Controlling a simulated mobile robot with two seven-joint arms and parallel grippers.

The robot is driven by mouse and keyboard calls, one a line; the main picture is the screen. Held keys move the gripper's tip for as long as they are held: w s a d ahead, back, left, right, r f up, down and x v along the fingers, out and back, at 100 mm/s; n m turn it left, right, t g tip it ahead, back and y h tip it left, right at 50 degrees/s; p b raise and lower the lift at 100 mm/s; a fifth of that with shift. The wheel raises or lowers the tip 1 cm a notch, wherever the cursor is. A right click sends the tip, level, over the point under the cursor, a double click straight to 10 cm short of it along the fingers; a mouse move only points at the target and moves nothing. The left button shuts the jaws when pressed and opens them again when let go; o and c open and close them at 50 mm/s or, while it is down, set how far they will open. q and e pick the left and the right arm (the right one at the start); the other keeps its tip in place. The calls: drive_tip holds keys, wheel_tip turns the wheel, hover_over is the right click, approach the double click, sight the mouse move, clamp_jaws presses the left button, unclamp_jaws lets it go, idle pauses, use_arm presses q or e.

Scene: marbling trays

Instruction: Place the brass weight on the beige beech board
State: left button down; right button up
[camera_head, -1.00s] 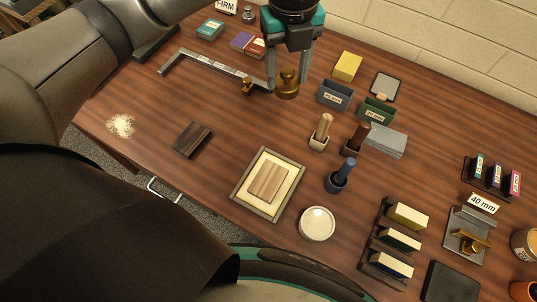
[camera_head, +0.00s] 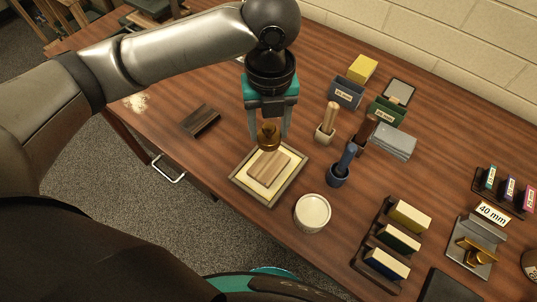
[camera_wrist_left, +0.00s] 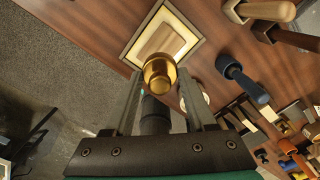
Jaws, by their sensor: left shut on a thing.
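The brass weight (camera_head: 268,135) is between the fingers of my left gripper (camera_head: 269,130), which is shut on it. The weight also shows in the left wrist view (camera_wrist_left: 159,75), held between the fingertips. The beige beech board (camera_head: 268,167) lies in a grey-framed tray with a cream inside (camera_head: 243,178). In the head view the weight hangs by the far edge of the tray, just beyond the board; in the left wrist view the board (camera_wrist_left: 160,42) shows past the weight. I cannot tell the exact height. My right gripper is not in view.
A dark block (camera_head: 200,121) lies left of the tray. A white round dish (camera_head: 312,213) stands to its lower right. Cups with a tan handle (camera_head: 330,118) and a blue handle (camera_head: 344,162) stand to the right. A rack of blocks (camera_head: 397,240) is further right.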

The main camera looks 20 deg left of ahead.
sight(269, 141)
use_arm(q)
wheel_tip(269, 141, down, 4)
drive_tip(key=shift+f+b, duration=0.25)
drive_tip(key=shift+b, duration=0.15)
drive_tip(key=shift+f, duration=0.4)
wheel_tip(269, 141, down, 4)
drive_tip(key=shift+r+b, duration=0.25)
drive_tip(key=shift+b, duration=0.25)
drive_tip(key=shift+f, duration=0.15)
drive_tip(key=shift+f, duration=0.15)
drive_tip(key=shift+c, duration=1.1)
unclamp_jaws()
